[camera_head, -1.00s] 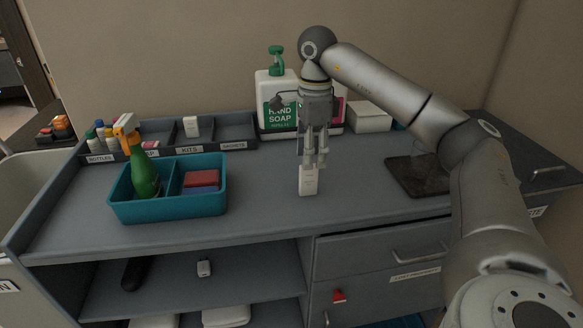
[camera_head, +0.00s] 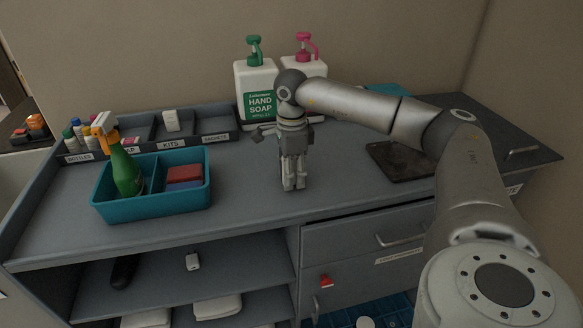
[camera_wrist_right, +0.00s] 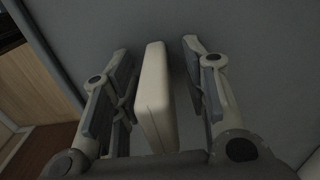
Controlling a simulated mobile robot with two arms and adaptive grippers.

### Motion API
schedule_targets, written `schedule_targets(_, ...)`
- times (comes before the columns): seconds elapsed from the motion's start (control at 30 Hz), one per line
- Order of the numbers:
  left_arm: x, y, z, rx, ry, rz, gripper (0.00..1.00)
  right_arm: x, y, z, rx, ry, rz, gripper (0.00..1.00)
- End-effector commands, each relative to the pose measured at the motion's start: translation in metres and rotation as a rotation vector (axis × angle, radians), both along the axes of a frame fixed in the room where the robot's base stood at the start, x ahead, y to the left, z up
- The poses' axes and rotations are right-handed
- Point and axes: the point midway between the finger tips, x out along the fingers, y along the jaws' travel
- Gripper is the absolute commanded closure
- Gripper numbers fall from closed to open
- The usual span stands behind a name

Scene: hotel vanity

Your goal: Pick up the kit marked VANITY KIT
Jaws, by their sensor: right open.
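A small cream-white box (camera_wrist_right: 154,95), apparently the kit, stands upright on the grey counter. Its marking cannot be read here. My right gripper (camera_head: 293,187) points down over the front middle of the counter and hides most or all of the box in the head view. In the right wrist view the gripper (camera_wrist_right: 155,82) is open, with one finger on each side of the box. A gap shows on the right side, and the left finger is closer to it. My left gripper is not in view.
A teal caddy (camera_head: 152,210) with a green spray bottle (camera_head: 126,172) stands to the left. Behind it is a divided organiser (camera_head: 215,148) with another white box (camera_head: 171,121) in the KITS section. Two soap dispensers (camera_head: 257,95) stand at the back. A dark tray (camera_head: 402,165) lies right.

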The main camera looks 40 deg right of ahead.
Motion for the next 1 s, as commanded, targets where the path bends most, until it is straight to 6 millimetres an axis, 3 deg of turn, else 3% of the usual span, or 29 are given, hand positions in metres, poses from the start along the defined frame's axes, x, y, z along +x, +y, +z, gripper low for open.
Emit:
schedule_targets(0.23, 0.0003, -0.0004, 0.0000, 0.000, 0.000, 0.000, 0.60, 0.0000, 0.0000, -0.0024, 0.000, -0.001, 0.000, 0.59)
schedule_targets(0.5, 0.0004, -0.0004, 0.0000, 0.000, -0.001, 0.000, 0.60, 0.0000, 0.0000, -0.0020, 0.000, -0.001, 0.000, 0.94)
schedule_targets(1.0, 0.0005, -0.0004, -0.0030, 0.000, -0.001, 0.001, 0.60, 0.0007, 0.0003, 0.0044, 0.001, -0.003, 0.000, 0.95)
